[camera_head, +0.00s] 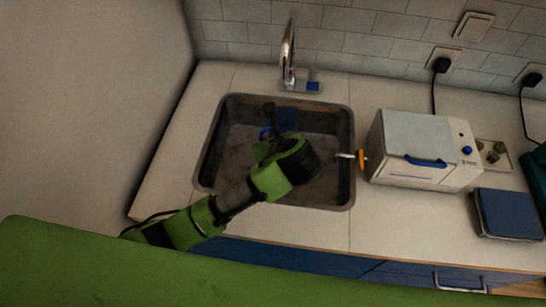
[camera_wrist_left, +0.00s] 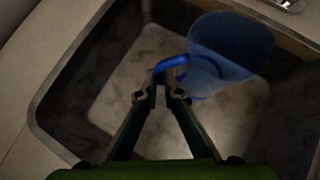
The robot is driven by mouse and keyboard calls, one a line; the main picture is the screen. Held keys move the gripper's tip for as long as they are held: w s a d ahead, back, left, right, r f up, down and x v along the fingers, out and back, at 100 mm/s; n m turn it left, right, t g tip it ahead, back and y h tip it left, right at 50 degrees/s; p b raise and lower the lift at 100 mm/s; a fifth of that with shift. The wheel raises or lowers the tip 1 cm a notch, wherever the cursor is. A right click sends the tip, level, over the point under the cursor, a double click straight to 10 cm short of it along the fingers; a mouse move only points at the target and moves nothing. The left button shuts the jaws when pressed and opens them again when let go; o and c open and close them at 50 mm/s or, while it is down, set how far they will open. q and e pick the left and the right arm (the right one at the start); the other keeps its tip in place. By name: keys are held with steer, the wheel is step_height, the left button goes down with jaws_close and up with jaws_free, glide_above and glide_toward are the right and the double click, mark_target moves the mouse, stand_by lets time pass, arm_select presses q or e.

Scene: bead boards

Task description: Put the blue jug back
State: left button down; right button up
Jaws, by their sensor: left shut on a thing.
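The blue jug (camera_head: 289,117) is within the sink's outline in the head view, partly hidden by my left gripper (camera_head: 270,122). In the left wrist view the jug (camera_wrist_left: 232,42) is at the upper right, seen partly from above, with its handle towards my left gripper (camera_wrist_left: 160,84). The left gripper's fingers are shut on the handle. I cannot tell whether the jug touches the sink floor or hangs just above it. My right gripper is not in view.
The metal sink (camera_head: 348,185) has raised walls around the jug. A faucet (camera_head: 289,55) stands behind it. A white appliance (camera_head: 415,135), a blue flat box (camera_head: 508,213) and a small tray (camera_head: 505,158) are to the right. The counter left of the sink (camera_head: 172,150) is clear.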

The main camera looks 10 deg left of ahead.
arm_select(q)
step_height(320, 180, down, 9)
steer(key=shift+f, duration=0.1)
stand_by(0.3)
steer(key=shift+f, duration=0.1)
steer(key=c, duration=2.2)
jaws_free()
steer(key=v, duration=1.2)
